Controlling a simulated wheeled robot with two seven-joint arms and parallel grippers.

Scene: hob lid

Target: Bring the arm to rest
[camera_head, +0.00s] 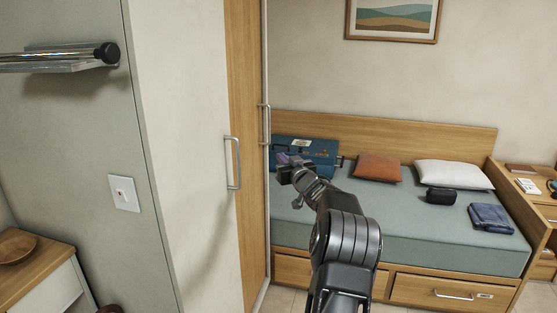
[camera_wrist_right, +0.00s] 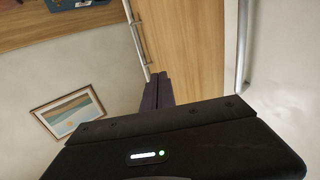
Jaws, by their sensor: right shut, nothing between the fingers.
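My right arm rises from the bottom of the head view, and its gripper (camera_head: 292,166) is held in the air in front of the blue case on the bed. The right gripper is shut and empty. In the right wrist view its dark fingers (camera_wrist_right: 157,90) are together, with the wooden cabinet door behind them. My left gripper is not in either view.
A tall cabinet with a white door (camera_head: 190,150) and metal handle (camera_head: 233,163) stands left of the arm. The bed (camera_head: 420,235) holds a blue case (camera_head: 322,158), cushions, a black pouch (camera_head: 440,196) and folded cloth (camera_head: 491,218). A low wooden-topped unit (camera_head: 45,272) is bottom left.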

